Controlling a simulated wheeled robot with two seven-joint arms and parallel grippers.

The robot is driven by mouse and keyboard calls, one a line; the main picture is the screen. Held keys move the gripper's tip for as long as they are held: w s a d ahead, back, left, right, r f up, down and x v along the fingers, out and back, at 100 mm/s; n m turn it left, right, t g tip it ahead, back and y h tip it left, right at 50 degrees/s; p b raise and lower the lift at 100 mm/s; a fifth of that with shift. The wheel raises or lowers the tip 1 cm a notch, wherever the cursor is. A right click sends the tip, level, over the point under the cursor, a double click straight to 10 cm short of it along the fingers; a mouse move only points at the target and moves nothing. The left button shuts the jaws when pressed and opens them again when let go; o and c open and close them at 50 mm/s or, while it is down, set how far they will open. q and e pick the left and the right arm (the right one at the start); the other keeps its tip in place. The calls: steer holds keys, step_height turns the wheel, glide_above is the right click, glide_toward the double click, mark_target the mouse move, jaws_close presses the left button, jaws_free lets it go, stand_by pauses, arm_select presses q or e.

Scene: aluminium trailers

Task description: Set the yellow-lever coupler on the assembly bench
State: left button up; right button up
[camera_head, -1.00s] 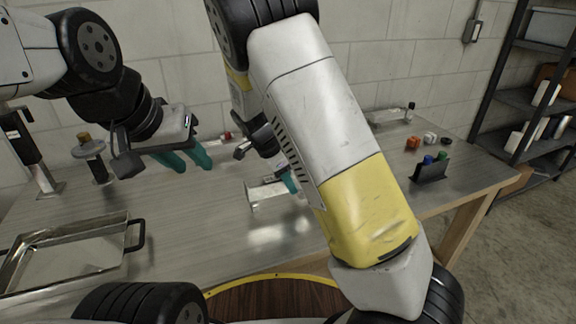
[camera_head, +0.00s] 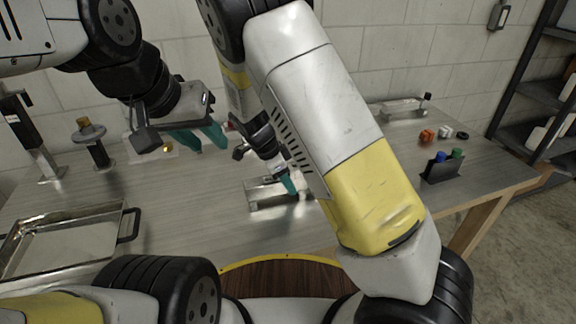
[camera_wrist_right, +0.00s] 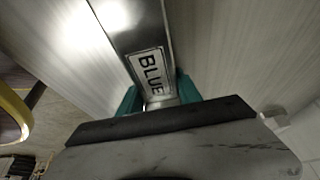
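My left gripper (camera_head: 204,138) is open and empty above the back left of the bench (camera_head: 185,215), its teal fingers apart. A small yellow spot (camera_head: 168,146), on a pale plate just behind it, may be the yellow lever of the coupler; it is too small and partly covered to be sure. My right gripper (camera_head: 283,185) is low at the middle of the bench, at a bright metal channel (camera_head: 262,198). In the right wrist view the teal fingers (camera_wrist_right: 158,93) flank the channel closely at a label reading BLUE (camera_wrist_right: 151,72), and appear shut on it.
A metal tray (camera_head: 75,245) with black handles is at the front left. A post with a round top (camera_head: 90,135) stands behind it. Orange and white pieces (camera_head: 427,135), a black holder (camera_head: 441,170) and another metal channel (camera_head: 400,110) are at right. The front middle bench is clear.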

steer(key=o, duration=0.3)
steer(key=shift+o, duration=0.2)
steer(key=shift+r, duration=0.1)
steer(key=v, duration=1.1)
steer(key=shift+a+r, duration=0.2)
steer(key=shift+r, duration=0.1)
steer(key=shift+s+d+r, duration=0.15)
steer(key=shift+d+r, duration=0.05)
steer(key=shift+r, duration=0.1)
steer(key=s+d+r+n+t+y, duration=0.4)
steer(key=s+d+r+n+y, duration=0.2)
steer(key=s+d+r+n, duration=0.9)
steer(key=s+d, duration=0.3)
steer(key=shift+r+t, duration=0.25)
steer(key=shift+t, duration=0.15)
